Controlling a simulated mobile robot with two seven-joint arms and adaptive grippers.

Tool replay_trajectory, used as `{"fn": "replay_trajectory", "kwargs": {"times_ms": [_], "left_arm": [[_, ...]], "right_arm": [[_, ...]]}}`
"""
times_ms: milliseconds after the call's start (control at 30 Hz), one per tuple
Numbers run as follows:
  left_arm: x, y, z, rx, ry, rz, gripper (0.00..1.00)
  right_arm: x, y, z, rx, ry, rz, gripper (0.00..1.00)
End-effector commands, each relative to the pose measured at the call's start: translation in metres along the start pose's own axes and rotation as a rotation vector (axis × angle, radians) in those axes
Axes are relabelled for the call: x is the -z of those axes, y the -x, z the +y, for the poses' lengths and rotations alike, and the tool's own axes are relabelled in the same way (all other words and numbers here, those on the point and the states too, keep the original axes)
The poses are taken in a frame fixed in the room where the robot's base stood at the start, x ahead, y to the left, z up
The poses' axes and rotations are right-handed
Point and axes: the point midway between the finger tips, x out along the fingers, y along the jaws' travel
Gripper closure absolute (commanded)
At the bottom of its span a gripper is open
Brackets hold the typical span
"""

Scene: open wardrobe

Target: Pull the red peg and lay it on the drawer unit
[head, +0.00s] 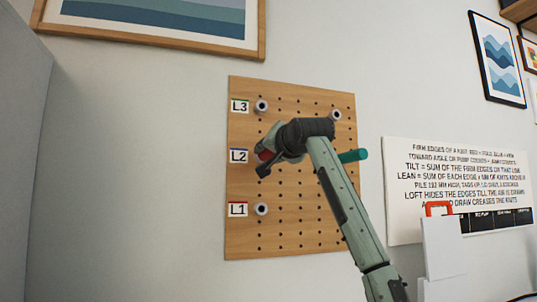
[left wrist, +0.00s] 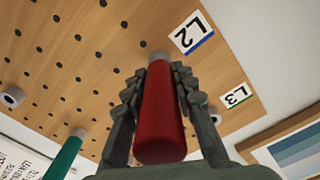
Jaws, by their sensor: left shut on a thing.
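The red peg (left wrist: 161,115) sticks out from the pegboard (left wrist: 70,60) beside the L2 label (left wrist: 192,33). My left gripper (left wrist: 158,88) has a finger on each side of the peg and is shut on it. The peg's far end meets a grey socket at the board. In the head view my left gripper (head: 275,150) covers most of the red peg (head: 265,153), with only a bit of red showing. The drawer unit is not clearly identifiable. My right gripper is not in view.
A teal peg (head: 352,155) sticks out to the right of my gripper. Empty grey sockets sit by L3 (head: 261,106), by L1 (head: 261,208) and at the upper right (head: 335,115). A lettered sign (head: 460,165) hangs at right; a grey wardrobe side (head: 22,160) stands at left.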

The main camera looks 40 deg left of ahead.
Motion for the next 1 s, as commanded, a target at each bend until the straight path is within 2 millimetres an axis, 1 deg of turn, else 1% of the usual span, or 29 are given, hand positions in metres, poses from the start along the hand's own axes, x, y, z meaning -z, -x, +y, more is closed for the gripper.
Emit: {"fn": "replay_trajectory", "kwargs": {"times_ms": [367,1000], "left_arm": [[0.0,0.002,0.0,0.0,0.0,0.001,1.0],[0.0,0.012,-0.001,0.0,0.0,0.0,1.0]], "right_arm": [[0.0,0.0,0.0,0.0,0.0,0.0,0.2],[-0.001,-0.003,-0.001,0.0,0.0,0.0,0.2]]}}
